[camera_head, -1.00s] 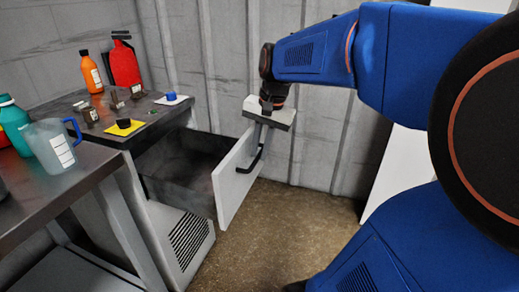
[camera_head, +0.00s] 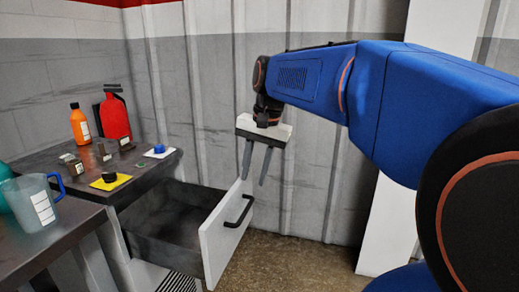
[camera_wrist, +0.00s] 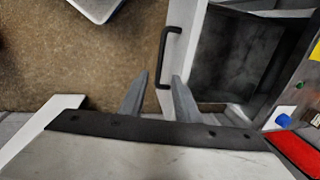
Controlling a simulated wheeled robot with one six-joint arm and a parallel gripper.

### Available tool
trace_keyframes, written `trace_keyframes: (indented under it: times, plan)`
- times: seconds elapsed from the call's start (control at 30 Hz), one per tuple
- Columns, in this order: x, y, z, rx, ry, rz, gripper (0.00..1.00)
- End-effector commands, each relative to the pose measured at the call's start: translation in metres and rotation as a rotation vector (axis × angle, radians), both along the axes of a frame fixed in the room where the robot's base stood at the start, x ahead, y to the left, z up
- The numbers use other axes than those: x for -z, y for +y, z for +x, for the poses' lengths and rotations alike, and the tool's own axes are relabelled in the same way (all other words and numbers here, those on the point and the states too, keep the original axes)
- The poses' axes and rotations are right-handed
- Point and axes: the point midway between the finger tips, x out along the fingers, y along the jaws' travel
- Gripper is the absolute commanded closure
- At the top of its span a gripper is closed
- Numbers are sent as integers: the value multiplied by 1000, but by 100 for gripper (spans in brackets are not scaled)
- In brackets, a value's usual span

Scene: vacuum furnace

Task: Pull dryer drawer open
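The dryer drawer is pulled out, with its white front panel (camera_head: 218,245) standing well away from the cabinet and its dark, empty-looking interior (camera_head: 170,220) open to view. A black bar handle (camera_head: 240,211) is on the front panel. My gripper (camera_head: 254,182) is above and behind the handle in the head view, fingers pointing down, spread and empty. In the wrist view the two fingertips (camera_wrist: 160,76) are apart near one end of the handle (camera_wrist: 164,50), with no visible grip on it. The drawer interior (camera_wrist: 235,50) lies to the right there.
The dryer top (camera_head: 140,165) carries small jars, a yellow pad (camera_head: 110,183), an orange bottle (camera_head: 79,124) and a red extinguisher (camera_head: 115,117). A clear jug (camera_head: 32,207) stands on the left table. A corrugated wall (camera_head: 310,190) is close behind my gripper; floor is open in front of the drawer.

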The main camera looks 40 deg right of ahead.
Motion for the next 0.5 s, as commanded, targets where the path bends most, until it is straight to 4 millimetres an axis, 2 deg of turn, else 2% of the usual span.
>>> trace_keyframes:
  times: [0.2, 0.33, 0.5]
  plan:
    - [-41, -5, -6, 0, -2, -1, 71]
    - [-58, -7, -9, 0, -1, 0, 71]
    - [-70, -8, -11, -1, 0, 0, 71]
